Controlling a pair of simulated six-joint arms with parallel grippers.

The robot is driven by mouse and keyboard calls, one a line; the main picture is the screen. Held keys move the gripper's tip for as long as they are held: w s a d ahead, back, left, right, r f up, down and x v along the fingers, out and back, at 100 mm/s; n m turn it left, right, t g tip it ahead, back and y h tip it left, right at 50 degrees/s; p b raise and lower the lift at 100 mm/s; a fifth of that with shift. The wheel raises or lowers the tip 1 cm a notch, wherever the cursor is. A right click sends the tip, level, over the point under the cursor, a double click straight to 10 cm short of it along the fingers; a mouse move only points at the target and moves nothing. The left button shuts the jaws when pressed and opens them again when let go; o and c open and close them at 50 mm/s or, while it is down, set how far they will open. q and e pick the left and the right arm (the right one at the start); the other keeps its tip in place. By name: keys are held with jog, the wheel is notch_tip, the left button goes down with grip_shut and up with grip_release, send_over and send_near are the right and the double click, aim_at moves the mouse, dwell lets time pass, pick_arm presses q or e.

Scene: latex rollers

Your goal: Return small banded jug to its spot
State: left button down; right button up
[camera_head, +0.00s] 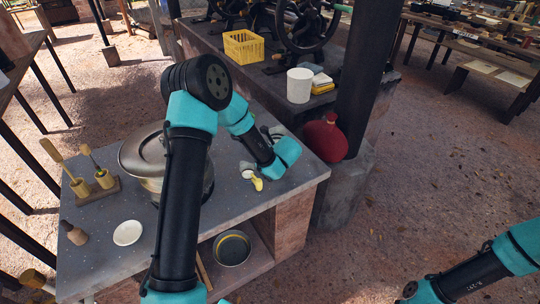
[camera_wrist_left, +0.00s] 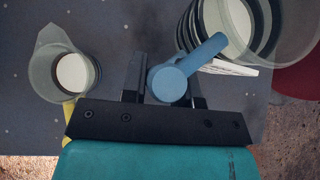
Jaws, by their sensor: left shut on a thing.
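In the left wrist view, my left gripper (camera_wrist_left: 165,88) is shut on the blue handle (camera_wrist_left: 205,55) of a banded jug (camera_wrist_left: 186,32). The jug has a pale body and dark bands, and is cut off by the frame's upper edge. A second small jug (camera_wrist_left: 72,72), with a dark ring and a yellow handle, stands to the left, apart from the fingers. In the head view, that yellow-handled jug (camera_head: 248,168) is near the bench's right side. The arm mostly hides the left fingers and held jug there; I cannot tell its height. My right gripper is out of view.
A large metal pot (camera_head: 145,155) stands on the grey bench (camera_head: 105,260), left of my left arm. A white dish (camera_head: 127,233) and a brush rack (camera_head: 97,190) are at the left. A red rounded vessel (camera_head: 325,138) stands beyond the right edge. A bowl (camera_head: 232,248) sits on the lower shelf.

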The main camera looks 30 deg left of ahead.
pick_arm(q)
jog(key=shift+f, duration=0.1)
jog(key=c, duration=0.8)
grip_release()
jog(key=shift+d, duration=0.1)
jog(key=v, duration=1.7)
jog(key=shift+s, duration=0.15)
